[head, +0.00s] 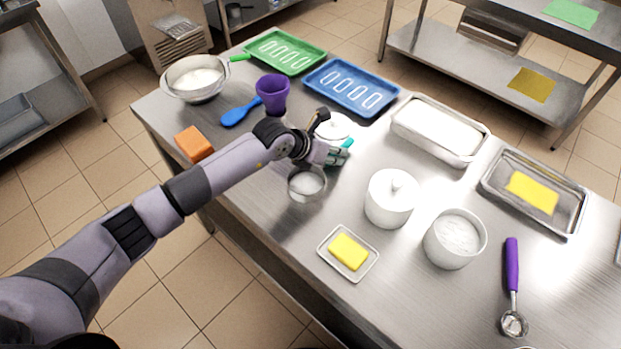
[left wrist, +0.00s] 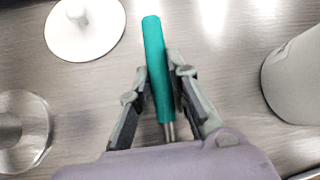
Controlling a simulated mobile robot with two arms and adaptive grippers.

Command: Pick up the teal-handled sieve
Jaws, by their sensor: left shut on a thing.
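My left gripper (head: 338,150) is over the middle of the steel table, beside a white lidded pot (head: 333,126). In the left wrist view its two fingers (left wrist: 160,88) are closed on the teal handle (left wrist: 154,55) of the sieve, one on each side. The handle's free end points away from my wrist, and a short metal stem runs back under my gripper. In the head view a bit of the teal handle (head: 347,143) shows at the fingertips. The sieve's bowl is hidden or cannot be told apart. I cannot tell its height above the table. My right gripper is out of view.
A small round container (head: 307,185) stands below my wrist, a white lidded jar (head: 389,200) to its right. Butter on a dish (head: 348,253) sits near the front edge.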

